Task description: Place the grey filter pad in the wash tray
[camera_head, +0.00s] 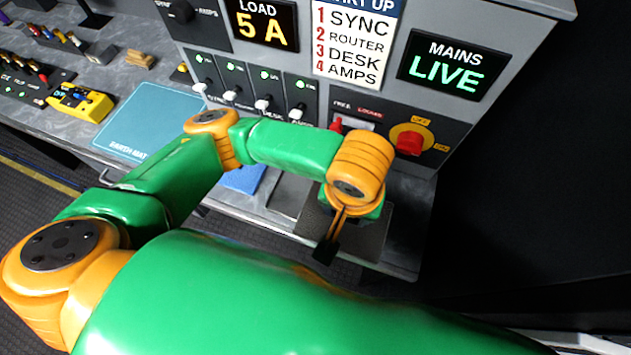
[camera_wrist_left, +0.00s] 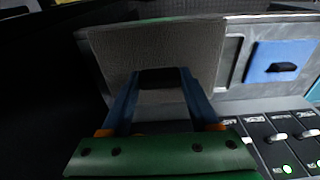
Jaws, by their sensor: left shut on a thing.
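The grey filter pad (camera_wrist_left: 130,48), flat with a woven texture, fills the upper middle of the left wrist view. In the head view a dark grey square (camera_head: 375,232) shows beneath and beside my left gripper (camera_head: 328,247), at the right end of the low ledge. My left gripper, seen in the left wrist view (camera_wrist_left: 160,78), is shut on the pad's small black grip. I cannot tell whether the pad rests on the ledge or is just above it. A shiny metal tray-like surface (camera_wrist_left: 236,65) lies beside the pad; I cannot tell for sure whether it is the wash tray.
A blue pad (camera_wrist_left: 270,58) with a black grip lies right of the metal surface in the wrist view. The console with switches and a red knob (camera_head: 410,142) rises behind the ledge. A light blue mat (camera_head: 150,118) and a yellow meter (camera_head: 80,103) are at left.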

